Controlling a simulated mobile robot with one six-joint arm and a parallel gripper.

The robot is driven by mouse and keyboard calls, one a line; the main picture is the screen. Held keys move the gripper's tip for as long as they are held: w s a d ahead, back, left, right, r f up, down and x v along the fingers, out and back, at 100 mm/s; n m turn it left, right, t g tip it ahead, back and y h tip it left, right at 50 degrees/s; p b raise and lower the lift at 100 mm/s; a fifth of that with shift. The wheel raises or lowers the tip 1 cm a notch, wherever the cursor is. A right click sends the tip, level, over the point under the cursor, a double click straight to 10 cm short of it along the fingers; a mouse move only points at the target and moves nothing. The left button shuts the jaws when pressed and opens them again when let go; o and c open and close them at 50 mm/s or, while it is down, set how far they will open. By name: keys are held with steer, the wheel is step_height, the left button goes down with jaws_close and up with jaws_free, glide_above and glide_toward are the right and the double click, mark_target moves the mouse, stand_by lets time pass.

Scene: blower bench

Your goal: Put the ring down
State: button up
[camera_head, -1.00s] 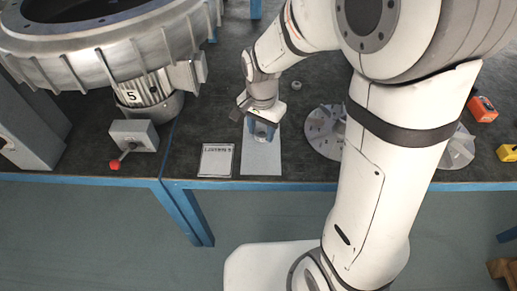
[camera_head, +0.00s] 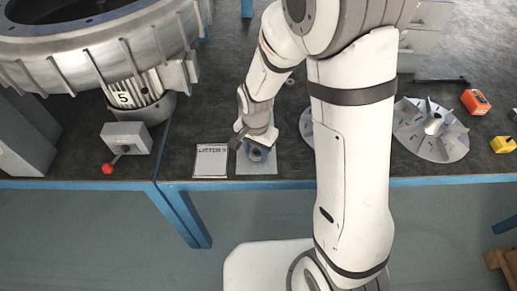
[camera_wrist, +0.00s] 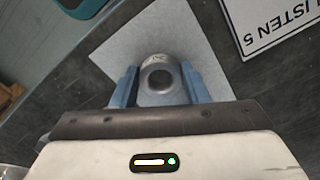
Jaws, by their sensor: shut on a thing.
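The ring (camera_wrist: 160,80) is a grey metal piece with a round dark hole. In the wrist view it sits between the two blue fingers of my gripper (camera_wrist: 160,88), which is shut on it. In the head view the ring (camera_head: 256,154) is small and partly hidden by my gripper (camera_head: 257,150), over a light grey plate (camera_head: 257,169) near the bench's front edge. The plate also shows in the wrist view (camera_wrist: 120,52). I cannot tell whether the ring touches the plate.
A "LISTEN 5" card (camera_head: 210,161) lies left of the plate. A large metal blower housing (camera_head: 95,45) and a grey box with a red knob (camera_head: 127,139) are farther left. A finned disc (camera_head: 432,128), an orange box (camera_head: 475,102) and a yellow block (camera_head: 503,144) lie to the right.

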steer(key=shift+f, duration=0.35)
steer(key=o, duration=1.2)
steer(key=shift+r, duration=0.1)
steer(key=shift+c, duration=0.2)
steer(key=shift+r, duration=0.55)
step_height(320, 180, up, 12)
steer(key=f+p, duration=0.1)
steer(key=s+d+r+n+t, duration=0.1)
steer(key=s+d+r+n, duration=0.2)
steer(key=s+d, duration=0.3)
steer(key=s+d+r+n+t, duration=0.1)
steer(key=s+d+r+n, duration=0.2)
steer(key=s+d+r, duration=0.2)
steer(key=shift+s+d+r, duration=0.3)
steer(key=shift+s+d, duration=0.2)
steer(key=shift+d, duration=0.65)
